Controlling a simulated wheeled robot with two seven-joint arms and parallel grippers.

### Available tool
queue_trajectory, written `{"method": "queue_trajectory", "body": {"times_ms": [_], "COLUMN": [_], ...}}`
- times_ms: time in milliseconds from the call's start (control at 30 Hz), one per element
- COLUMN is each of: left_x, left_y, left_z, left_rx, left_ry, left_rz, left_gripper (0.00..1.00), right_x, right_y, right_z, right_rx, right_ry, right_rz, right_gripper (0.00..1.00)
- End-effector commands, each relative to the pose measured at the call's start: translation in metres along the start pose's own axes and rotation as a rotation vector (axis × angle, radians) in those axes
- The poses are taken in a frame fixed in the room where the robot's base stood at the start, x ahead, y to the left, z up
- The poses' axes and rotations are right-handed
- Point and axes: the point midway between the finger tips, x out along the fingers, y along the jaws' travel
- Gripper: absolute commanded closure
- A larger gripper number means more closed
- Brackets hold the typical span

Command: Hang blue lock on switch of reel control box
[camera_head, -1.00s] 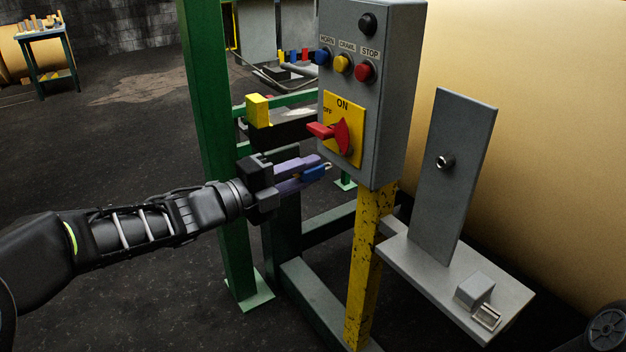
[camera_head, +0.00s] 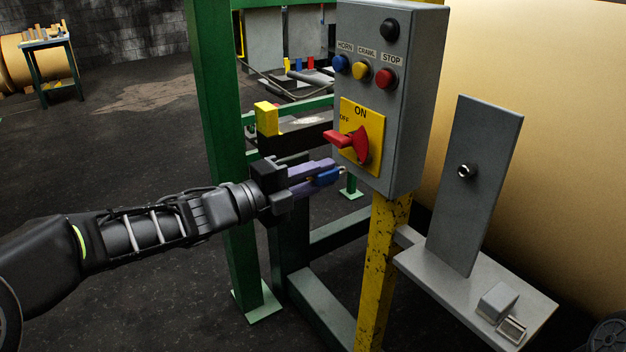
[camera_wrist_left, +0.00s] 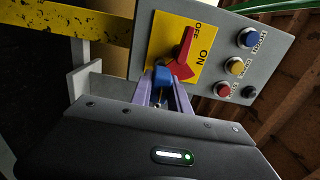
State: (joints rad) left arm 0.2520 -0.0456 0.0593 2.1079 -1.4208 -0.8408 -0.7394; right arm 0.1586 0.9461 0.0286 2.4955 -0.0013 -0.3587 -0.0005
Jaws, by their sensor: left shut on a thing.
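The reel control box (camera_head: 408,120) is a grey box on a yellow post. Its red switch (camera_head: 352,144) sits on a yellow ON/OFF plate (camera_head: 376,118), with its handle sticking out to the left. My left gripper (camera_head: 322,176) is shut on the blue lock (camera_head: 327,178), just below and left of the switch handle. The lock's metal shackle points toward the box. In the left wrist view the blue lock (camera_wrist_left: 162,77) sits between the purple fingers, just below the red switch (camera_wrist_left: 180,60); I cannot tell if they touch. My right gripper is not in view.
A green post (camera_head: 222,150) stands behind my left arm. A yellow block (camera_head: 267,118) is on the frame left of the box. The yellow post (camera_head: 380,270) carries the box. A grey shelf (camera_head: 450,290) with an upright plate (camera_head: 473,190) stands at right.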

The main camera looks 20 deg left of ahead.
Motion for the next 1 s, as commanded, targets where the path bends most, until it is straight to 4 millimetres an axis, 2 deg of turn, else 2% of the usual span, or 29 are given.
{"method": "queue_trajectory", "body": {"times_ms": [300,633,667,900,1000], "left_x": [0.021,0.023,0.023,0.023,0.023], "left_y": [0.001,0.0,0.0,0.0,0.0], "left_z": [0.0,0.0,0.0,0.0,0.0], "left_rx": [0.0,0.0,0.0,0.0,0.0], "left_ry": [0.001,0.0,0.0,0.0,0.0], "left_rz": [0.0,-0.001,-0.001,0.0,0.0], "left_gripper": [1.0,1.0,0.79,0.99,1.0], "right_x": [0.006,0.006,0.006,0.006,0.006], "right_y": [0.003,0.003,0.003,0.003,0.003], "right_z": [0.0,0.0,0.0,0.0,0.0], "right_rx": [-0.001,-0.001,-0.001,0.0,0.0], "right_ry": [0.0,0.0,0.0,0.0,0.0], "right_rz": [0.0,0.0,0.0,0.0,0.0], "right_gripper": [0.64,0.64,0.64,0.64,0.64]}}
